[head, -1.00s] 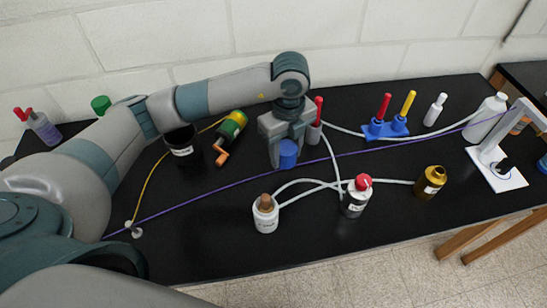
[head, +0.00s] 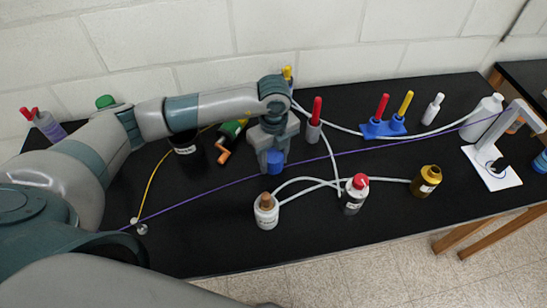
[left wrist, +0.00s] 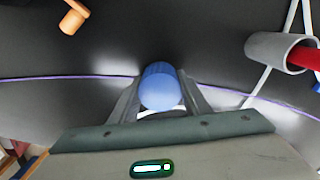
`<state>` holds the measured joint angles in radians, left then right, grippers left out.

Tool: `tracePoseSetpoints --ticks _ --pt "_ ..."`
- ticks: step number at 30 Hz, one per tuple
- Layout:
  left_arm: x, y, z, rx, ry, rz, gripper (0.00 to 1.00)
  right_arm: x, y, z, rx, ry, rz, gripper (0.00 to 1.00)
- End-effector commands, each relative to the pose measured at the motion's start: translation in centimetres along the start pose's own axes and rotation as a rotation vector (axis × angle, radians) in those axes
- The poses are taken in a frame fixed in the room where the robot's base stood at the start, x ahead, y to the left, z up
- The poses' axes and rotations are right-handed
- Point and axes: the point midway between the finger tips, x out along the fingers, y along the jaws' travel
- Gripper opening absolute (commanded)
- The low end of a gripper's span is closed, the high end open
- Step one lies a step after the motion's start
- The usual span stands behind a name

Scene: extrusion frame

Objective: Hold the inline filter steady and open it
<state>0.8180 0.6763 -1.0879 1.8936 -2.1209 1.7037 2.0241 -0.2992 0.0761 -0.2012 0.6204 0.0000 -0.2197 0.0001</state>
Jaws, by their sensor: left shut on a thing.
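My left gripper (head: 272,164) is shut on a blue cylinder (head: 275,163), above the black bench in the head view. In the left wrist view the blue cylinder (left wrist: 161,87) sits between the two fingers of the left gripper (left wrist: 160,98), with its round end facing the camera. I cannot tell for certain whether this cylinder is the inline filter or part of it. A thin purple line (head: 360,150) runs across the bench and passes behind the gripper. It also shows on both sides of the cylinder in the left wrist view (left wrist: 60,78). My right gripper is out of view.
A grey holder with a red handle (head: 315,118) stands right of the gripper. A green and orange tool (head: 226,146) and black pot (head: 184,143) are left.

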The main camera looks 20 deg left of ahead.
Motion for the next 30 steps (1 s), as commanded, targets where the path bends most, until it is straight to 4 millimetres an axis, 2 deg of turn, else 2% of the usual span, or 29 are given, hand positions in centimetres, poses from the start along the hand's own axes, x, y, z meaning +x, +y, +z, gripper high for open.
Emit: tracePoseSetpoints --ticks 2,14,15,17,18,30 --pt "0.45 0.02 -0.02 0.000 0.000 0.000 0.16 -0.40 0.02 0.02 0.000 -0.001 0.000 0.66" --pt "1.05 0.00 -0.01 0.000 0.000 -0.001 0.16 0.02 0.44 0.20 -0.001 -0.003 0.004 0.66" --pt "1.04 -0.01 -0.01 0.000 0.000 -0.001 0.45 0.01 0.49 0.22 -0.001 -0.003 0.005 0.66" --pt "0.95 -0.01 0.00 0.000 0.000 -0.001 0.59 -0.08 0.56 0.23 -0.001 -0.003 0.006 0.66" --pt "0.95 -0.01 0.00 0.000 0.000 -0.001 0.61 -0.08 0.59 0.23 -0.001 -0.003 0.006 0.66" --pt "0.56 -0.02 0.01 0.000 -0.001 -0.001 0.61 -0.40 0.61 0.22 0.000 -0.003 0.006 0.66"
